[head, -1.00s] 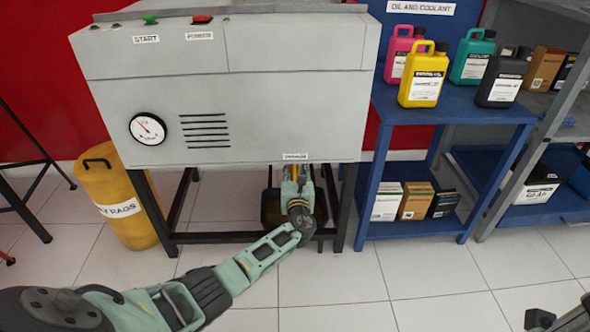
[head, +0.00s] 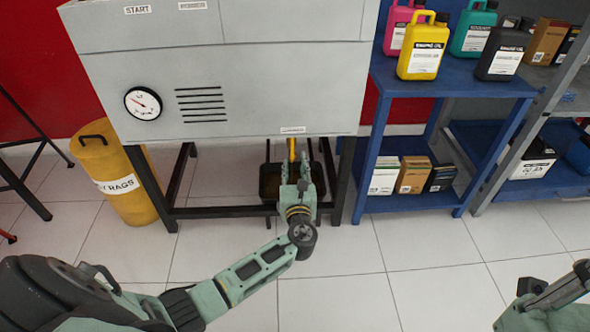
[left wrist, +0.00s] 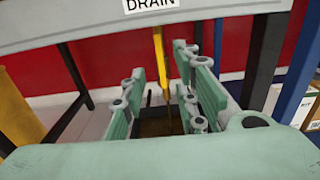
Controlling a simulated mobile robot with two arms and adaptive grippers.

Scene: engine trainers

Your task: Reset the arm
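My left gripper (head: 294,186) is in front of the grey engine trainer (head: 250,90), low under its front edge. In the left wrist view its two green fingers (left wrist: 172,95) stand apart, with nothing held between them.
A black drain pan (head: 268,180) sits on the floor under the trainer. A yellow rag bin (head: 118,185) stands at the left. A blue shelf (head: 455,88) with several bottles and boxes stands at the right. The tiled floor in front is clear.

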